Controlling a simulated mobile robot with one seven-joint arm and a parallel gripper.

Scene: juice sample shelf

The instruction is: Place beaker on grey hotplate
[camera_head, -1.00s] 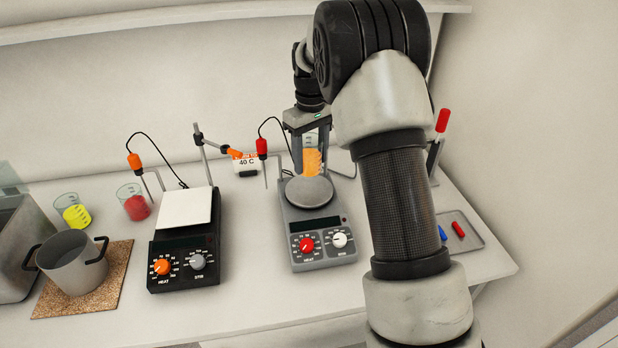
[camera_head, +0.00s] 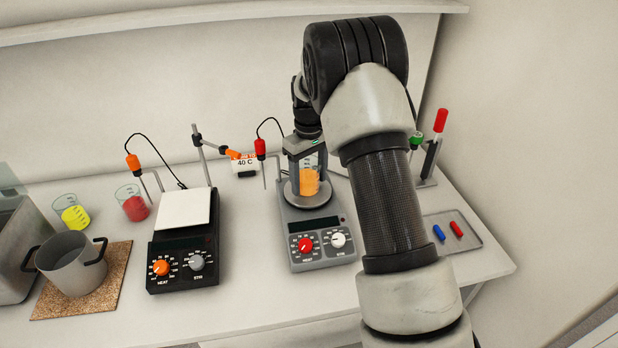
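The beaker with orange liquid (camera_head: 309,182) is upright over the round plate of the grey hotplate (camera_head: 319,225). Its base looks to be on the plate or just above it; I cannot tell which. My gripper (camera_head: 308,172) points down with a finger on either side of the beaker and is shut on it. The fingers hide part of the beaker's sides. The grey hotplate has a red knob and a white knob.
A black hotplate (camera_head: 182,250) with a white square top stands to the left. Beakers of red liquid (camera_head: 135,207) and yellow liquid (camera_head: 73,215) and a pot (camera_head: 72,265) are further left. A tray (camera_head: 465,242) with stir bars lies right. A red probe (camera_head: 260,150) stands beside my gripper.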

